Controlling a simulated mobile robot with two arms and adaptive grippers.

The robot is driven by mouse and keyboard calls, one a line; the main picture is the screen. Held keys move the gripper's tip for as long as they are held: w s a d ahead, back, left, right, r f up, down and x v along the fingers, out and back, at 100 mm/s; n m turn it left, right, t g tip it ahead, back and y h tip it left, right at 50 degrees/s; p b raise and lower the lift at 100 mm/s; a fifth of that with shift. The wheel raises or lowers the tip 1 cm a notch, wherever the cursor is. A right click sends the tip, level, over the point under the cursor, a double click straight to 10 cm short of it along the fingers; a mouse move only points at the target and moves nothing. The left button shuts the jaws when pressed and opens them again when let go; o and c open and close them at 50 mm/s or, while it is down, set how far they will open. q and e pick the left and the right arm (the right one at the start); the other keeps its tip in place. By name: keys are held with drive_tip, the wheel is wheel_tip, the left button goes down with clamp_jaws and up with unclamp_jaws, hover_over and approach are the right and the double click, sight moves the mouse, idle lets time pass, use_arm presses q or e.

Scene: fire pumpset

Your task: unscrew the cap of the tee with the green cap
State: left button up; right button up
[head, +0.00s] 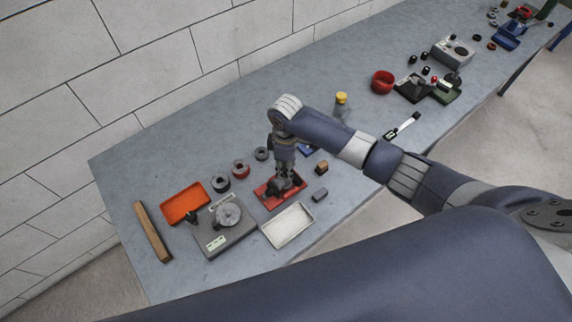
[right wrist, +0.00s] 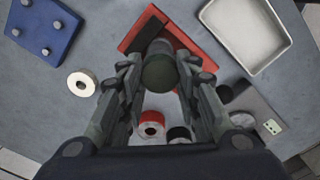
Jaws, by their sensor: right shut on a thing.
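My right gripper (head: 284,178) points down over the red tray (head: 264,196) on the bench. In the right wrist view, a dark green round cap (right wrist: 159,73) sits between the two fingers of the right gripper (right wrist: 160,62), which are shut on it. The tee's body below the cap is mostly hidden by the cap and the fingers. The red tray also shows behind the cap in the right wrist view (right wrist: 201,62). My left gripper is not in view.
A white tray (head: 288,226), a grey device with a round dial (head: 228,214), an orange tray (head: 184,203) and a wooden bar (head: 152,232) stand nearby. Rings sit behind the red tray, including a red one (head: 240,168). A blue pegged block (right wrist: 46,28) is close by.

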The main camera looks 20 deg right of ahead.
drive_tip(key=n, duration=0.4)
drive_tip(key=shift+n, duration=0.3)
drive_tip(key=shift+d, duration=0.1)
drive_tip(key=n, duration=0.2)
drive_tip(key=shift+n, duration=1.3)
drive_tip(key=n, duration=0.4)
drive_tip(key=shift+n, duration=0.3)
